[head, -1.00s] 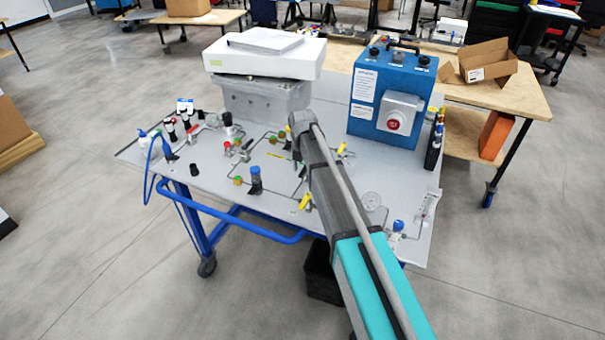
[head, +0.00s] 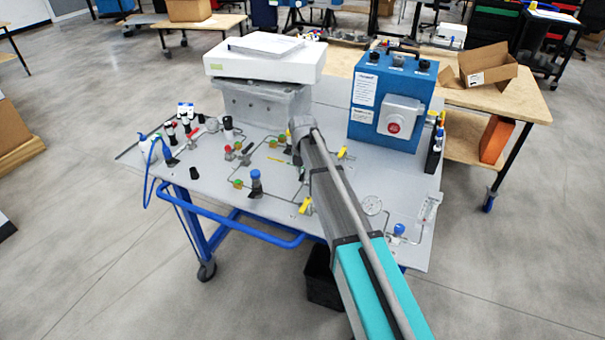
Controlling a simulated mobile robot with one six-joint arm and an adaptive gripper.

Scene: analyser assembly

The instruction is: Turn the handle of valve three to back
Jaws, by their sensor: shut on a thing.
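The grey panel on the table (head: 225,185) carries thin tubing and several valves. One yellow valve handle (head: 305,205) stands tilted just left of my arm. Another yellow handle (head: 342,152) shows just right of it. A red valve handle (head: 229,150) is further left. I cannot read any labels, so I cannot tell which is valve three. My arm reaches from the lower right over the panel, with its wrist end above the middle. My gripper is hidden behind the wrist, so its fingers and anything between them do not show.
A blue box with a red button (head: 385,95) stands at the back right. A white device (head: 262,62) rests on a grey block (head: 265,105) behind the wrist.

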